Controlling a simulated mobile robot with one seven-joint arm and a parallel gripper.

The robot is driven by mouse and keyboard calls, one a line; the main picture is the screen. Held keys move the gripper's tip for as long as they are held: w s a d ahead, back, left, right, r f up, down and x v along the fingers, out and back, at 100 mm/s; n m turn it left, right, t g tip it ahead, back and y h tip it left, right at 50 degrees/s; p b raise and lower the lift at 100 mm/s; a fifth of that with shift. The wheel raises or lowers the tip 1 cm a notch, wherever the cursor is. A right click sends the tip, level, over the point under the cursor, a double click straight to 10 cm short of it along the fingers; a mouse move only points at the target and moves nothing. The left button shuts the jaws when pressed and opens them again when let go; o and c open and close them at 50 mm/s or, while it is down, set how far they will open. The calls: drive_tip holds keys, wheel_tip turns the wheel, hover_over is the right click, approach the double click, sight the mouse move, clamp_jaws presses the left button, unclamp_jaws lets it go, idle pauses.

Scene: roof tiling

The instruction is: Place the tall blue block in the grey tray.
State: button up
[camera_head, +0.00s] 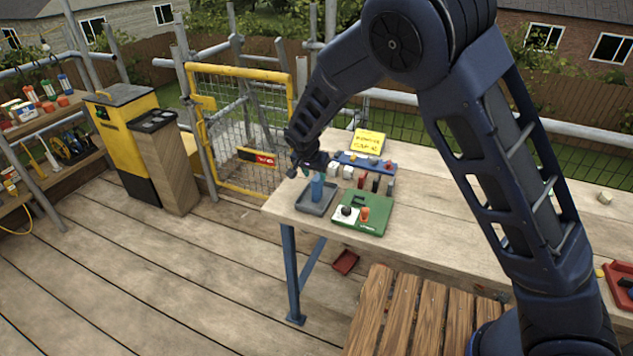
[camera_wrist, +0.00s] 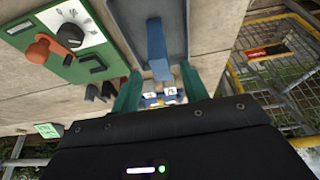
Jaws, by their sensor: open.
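The tall blue block (camera_head: 317,188) stands upright inside the grey tray (camera_head: 309,208) on the workbench. It also shows in the wrist view (camera_wrist: 156,48), with the tray's floor and wall (camera_wrist: 117,14) around it. My gripper (camera_head: 312,172) is just above the block and hides its top in the head view. In the wrist view, the two green fingers of my gripper (camera_wrist: 161,88) are spread wide, with a gap between each finger and the block. Nothing is held. The block's base is partly hard to make out.
A green board (camera_head: 372,222) with a white panel and an orange knob lies just right of the tray. Behind it are a blue rack (camera_head: 352,158) with several small blocks and a yellow sign (camera_head: 368,141). The bench to the right is mostly clear.

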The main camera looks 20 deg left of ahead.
drive_tip(key=shift+v, duration=2)
drive_tip(key=w+d+r+g, duration=0.1)
drive_tip(key=w+d+r, duration=0.3)
drive_tip(key=d, duration=0.7)
drive_tip(key=w+d+r+y, duration=0.1)
drive_tip(key=w+d+r, duration=0.2)
drive_tip(key=d+r, duration=0.6)
drive_tip(key=w+d+r+g, duration=0.1)
drive_tip(key=w+d+r, duration=0.2)
drive_tip(key=d, duration=1.1)
drive_tip(key=s+d+r, duration=0.3)
drive_tip(key=d+r, duration=0.1)
drive_tip(key=d, duration=0.7)
drive_tip(key=s+d+r+t+h, duration=0.1)
drive_tip(key=s+d+r+t, duration=0.1)
drive_tip(key=s+d, duration=1.4)
drive_tip(key=shift+s+d+r, duration=0.3)
drive_tip(key=shift+s+r, duration=0.05)
drive_tip(key=shift+r, duration=0.2)
